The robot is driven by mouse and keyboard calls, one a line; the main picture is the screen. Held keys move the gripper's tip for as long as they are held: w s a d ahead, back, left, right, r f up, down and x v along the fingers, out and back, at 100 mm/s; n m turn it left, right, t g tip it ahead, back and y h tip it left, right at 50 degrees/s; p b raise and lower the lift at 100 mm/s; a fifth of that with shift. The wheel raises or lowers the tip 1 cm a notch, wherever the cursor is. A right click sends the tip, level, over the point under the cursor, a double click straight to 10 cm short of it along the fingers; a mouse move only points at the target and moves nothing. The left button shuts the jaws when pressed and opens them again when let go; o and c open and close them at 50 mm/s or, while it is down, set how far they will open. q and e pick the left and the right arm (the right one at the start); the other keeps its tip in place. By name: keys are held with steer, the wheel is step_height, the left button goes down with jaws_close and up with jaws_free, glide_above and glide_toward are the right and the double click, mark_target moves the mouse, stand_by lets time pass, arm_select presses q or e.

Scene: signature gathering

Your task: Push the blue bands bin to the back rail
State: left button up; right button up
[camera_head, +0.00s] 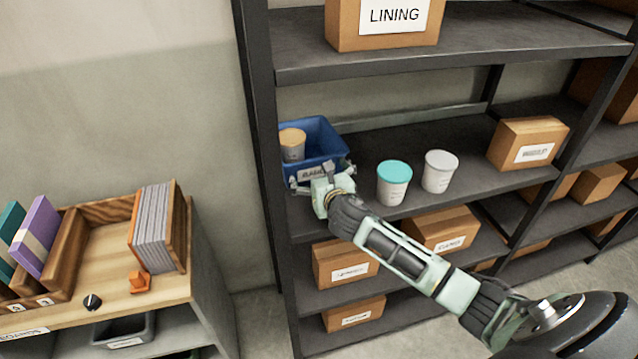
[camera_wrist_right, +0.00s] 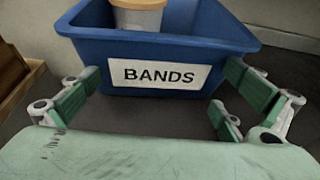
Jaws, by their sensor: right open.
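The blue bands bin (camera_head: 325,139) stands at the left end of the middle shelf (camera_head: 405,142), next to the left post. Its white BANDS label faces forward, and a tub with a tan lid (camera_head: 292,141) sits inside it. The bin (camera_wrist_right: 215,25) fills the upper part of the right wrist view. My right gripper (camera_head: 321,176) is open at the bin's front. In the wrist view its green-padded fingers (camera_wrist_right: 160,92) are spread wide at either side of the label; whether they touch the bin is unclear. The back rail (camera_head: 390,117) runs along the rear of this shelf. My left gripper is not visible.
A teal-lidded tub (camera_head: 393,183) and a white-lidded tub (camera_head: 439,171) stand right of the bin, close to my right forearm. A cardboard box (camera_head: 527,144) stands farther right. The shelf between bin and rail looks clear. A wooden desk (camera_head: 112,290) stands at left.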

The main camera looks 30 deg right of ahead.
steer(key=shift+w, duration=0.15)
steer(key=shift+w+d, duration=0.15)
steer(key=shift+w, duration=0.5)
steer(key=shift+w+d, duration=0.15)
steer(key=shift+w, duration=0.45)
steer(key=shift+s+a+r+p, duration=0.15)
steer(key=shift+s+p, duration=0.3)
steer(key=shift+s, duration=0.45)
steer(key=shift+s+a+f+p, duration=0.1)
steer(key=shift+s+a+p, duration=0.3)
steer(key=shift+s, duration=0.55)
steer(key=shift+s+a+r+p, duration=0.1)
steer(key=shift+s+p, duration=0.45)
steer(key=shift+s, duration=0.35)
steer(key=s+p, duration=0.1)
steer(key=s, duration=0.2)
steer(key=s+a+p, duration=0.1)
steer(key=s, duration=0.1)
steer(key=shift+s+a, duration=0.2)
steer(key=shift+s, duration=0.2)
steer(key=s+p, duration=0.1)
steer(key=s, duration=0.1)
steer(key=s+a, duration=0.1)
steer(key=s, duration=0.2)
steer(key=shift+s+a+p, duration=0.15)
steer(key=shift+s+p, duration=0.15)
steer(key=shift+p, duration=0.05)
steer(key=s, duration=0.2)
steer(key=shift+s+a, duration=0.3)
steer(key=shift+a, duration=0.05)
